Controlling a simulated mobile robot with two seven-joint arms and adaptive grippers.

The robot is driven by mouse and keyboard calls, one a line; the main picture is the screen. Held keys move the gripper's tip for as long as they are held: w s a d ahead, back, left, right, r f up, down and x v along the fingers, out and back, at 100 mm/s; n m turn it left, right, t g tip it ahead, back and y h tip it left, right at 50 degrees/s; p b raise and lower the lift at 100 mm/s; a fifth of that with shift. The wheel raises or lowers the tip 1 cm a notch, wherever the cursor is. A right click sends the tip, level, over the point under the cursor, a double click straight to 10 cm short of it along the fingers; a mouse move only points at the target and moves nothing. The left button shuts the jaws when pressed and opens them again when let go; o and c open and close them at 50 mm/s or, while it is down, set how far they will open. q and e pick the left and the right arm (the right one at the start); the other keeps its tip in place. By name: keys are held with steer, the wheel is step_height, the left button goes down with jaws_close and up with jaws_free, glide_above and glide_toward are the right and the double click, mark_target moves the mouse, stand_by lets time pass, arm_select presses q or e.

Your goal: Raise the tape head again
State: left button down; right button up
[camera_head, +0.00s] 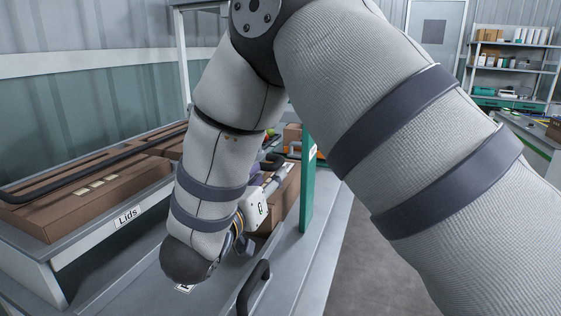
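My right arm fills the middle and right of the head view and bends down over the grey bench. My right gripper (277,181) is partly hidden behind the forearm, beside a brown carton (283,204) near the green post. Its fingertips do not show clearly, so I cannot tell whether it is open or holds anything. The tape head cannot be made out for certain; the arm covers much of that spot. My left gripper is not in view.
A grey rack labelled "Lids" (66,263) holds flat brown cardboard (95,200) at left. A green post (308,185) rises beside the carton. A black handle (254,287) stands at the front of the bench. Shelves (511,70) stand far right; grey floor lies right of the bench.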

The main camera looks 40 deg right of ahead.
mark_target(280, 158)
steer(key=x, duration=0.7)
steer(key=shift+w+d, duration=0.15)
steer(key=shift+d, duration=0.1)
steer(key=shift+c, duration=0.4)
jaws_close()
